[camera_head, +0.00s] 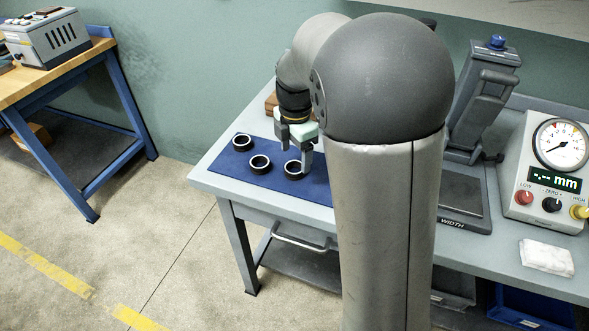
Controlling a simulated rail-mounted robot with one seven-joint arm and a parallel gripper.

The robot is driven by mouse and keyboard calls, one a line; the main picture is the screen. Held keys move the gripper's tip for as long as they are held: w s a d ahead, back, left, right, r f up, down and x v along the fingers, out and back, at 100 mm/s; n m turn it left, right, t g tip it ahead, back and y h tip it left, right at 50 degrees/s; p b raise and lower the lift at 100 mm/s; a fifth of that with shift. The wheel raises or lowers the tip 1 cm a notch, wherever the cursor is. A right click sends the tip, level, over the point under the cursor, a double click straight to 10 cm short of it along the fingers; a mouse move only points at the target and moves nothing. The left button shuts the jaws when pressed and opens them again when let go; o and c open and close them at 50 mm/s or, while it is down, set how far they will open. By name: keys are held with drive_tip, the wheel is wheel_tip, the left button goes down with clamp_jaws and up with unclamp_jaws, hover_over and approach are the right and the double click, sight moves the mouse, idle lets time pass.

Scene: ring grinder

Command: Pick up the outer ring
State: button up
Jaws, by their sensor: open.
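Three dark rings with bright rims show on the blue mat (222,166) at the left end of the grey table: one at the back left (242,142), one in the middle (260,164) and one at the right (293,170). I cannot tell which of them is the outer ring. My gripper (294,156) points down over the mat at the right ring. Its jaws are open, with one finger in front of and to the right of that ring. I cannot tell whether the fingers touch it. My arm hides the right part of the mat.
A gauge box with a dial (560,142), a width-measuring stand (466,190) and a white cloth (546,257) are on the table's right side. A brown block (271,102) lies behind my gripper. A wooden-topped bench (75,66) stands apart at the left.

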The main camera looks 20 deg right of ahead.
sight(294, 162)
drive_tip(key=f, duration=0.4)
drive_tip(key=shift+w+f, duration=0.1)
drive_tip(key=shift+w, duration=0.1)
drive_tip(key=c, duration=1.1)
drive_tip(key=shift+c, duration=0.2)
